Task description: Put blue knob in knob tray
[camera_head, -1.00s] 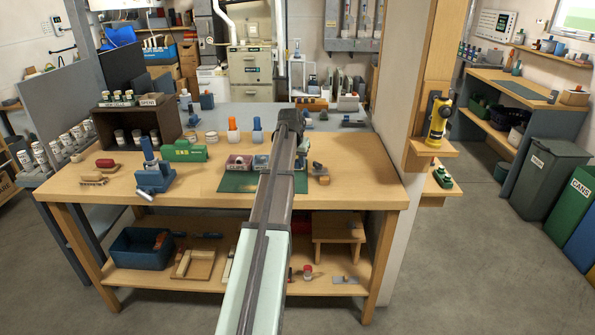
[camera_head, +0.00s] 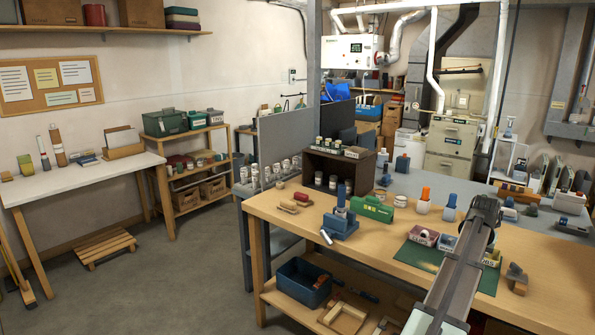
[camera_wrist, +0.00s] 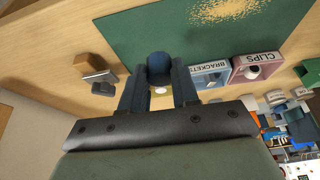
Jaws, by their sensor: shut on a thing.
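In the wrist view my gripper (camera_wrist: 159,82) is shut on the dark blue round knob (camera_wrist: 158,65), held between its fingertips over the green mat (camera_wrist: 150,25). In the head view my arm hides the knob and fingertips. A small tray (camera_head: 491,258), its label partly hidden but ending in what looks like "OBS", shows just right of my arm on the table. It is partly covered by the arm, and I cannot make it out in the wrist view.
The pink CLIPS tray (camera_head: 424,237) and blue BRACKETS tray (camera_wrist: 210,75) stand beside each other at the mat's edge. A grey and wooden piece (camera_head: 516,278) lies right of the mat. Bottles with orange (camera_head: 424,200) and blue tops (camera_head: 449,207) stand behind.

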